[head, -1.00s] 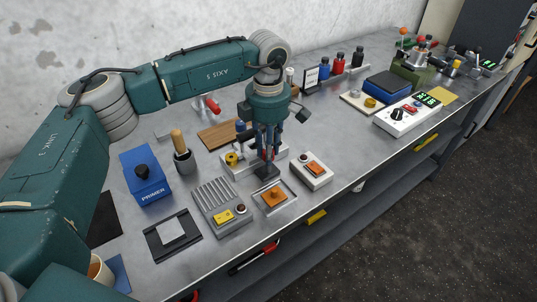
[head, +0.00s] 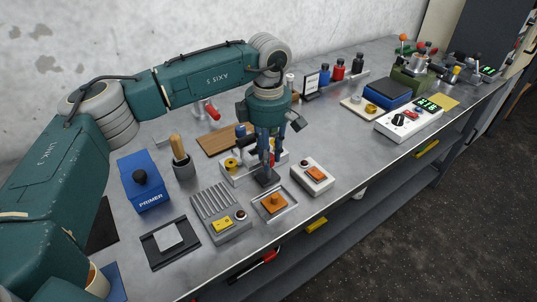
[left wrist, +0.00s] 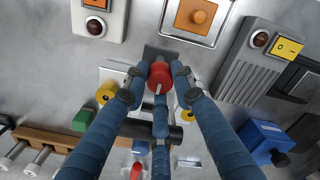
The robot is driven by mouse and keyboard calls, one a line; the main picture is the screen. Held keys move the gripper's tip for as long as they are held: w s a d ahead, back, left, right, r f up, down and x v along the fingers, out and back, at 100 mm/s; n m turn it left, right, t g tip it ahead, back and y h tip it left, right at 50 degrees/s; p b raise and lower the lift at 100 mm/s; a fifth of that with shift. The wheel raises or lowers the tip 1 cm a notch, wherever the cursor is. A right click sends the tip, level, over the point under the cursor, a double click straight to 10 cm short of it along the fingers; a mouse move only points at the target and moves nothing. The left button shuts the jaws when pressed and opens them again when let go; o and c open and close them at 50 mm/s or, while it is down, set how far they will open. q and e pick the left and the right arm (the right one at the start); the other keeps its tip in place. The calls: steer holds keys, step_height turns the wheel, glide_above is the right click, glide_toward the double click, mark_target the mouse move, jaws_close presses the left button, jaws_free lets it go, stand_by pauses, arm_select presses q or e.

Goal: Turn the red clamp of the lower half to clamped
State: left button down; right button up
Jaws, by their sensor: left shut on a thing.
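The red clamp (left wrist: 160,76) is a round red knob with a pale line on it, in the upper middle of the left wrist view. My left gripper (left wrist: 158,78) has its three blue fingers closed around it. In the head view my left gripper (head: 267,158) points straight down over the white fixture (head: 229,178), and its fingers hide most of the clamp. The fixture also has yellow knobs (left wrist: 106,93) beside the fingers. Which way the clamp is set is not clear. My right gripper is not in view.
Near the fixture stand an orange-knob tray (head: 272,204), a white box with an orange switch (head: 314,175), a ribbed grey box (head: 213,203), a cup with a wooden handle (head: 182,166) and a blue primer box (head: 145,183). The bench front right of them is clear.

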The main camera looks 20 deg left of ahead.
arm_select(q)
steer(key=c, duration=1.4)
jaws_free()
steer(key=shift+r, duration=0.1)
steer(key=shift+c, duration=0.2)
step_height(320, 180, up, 12)
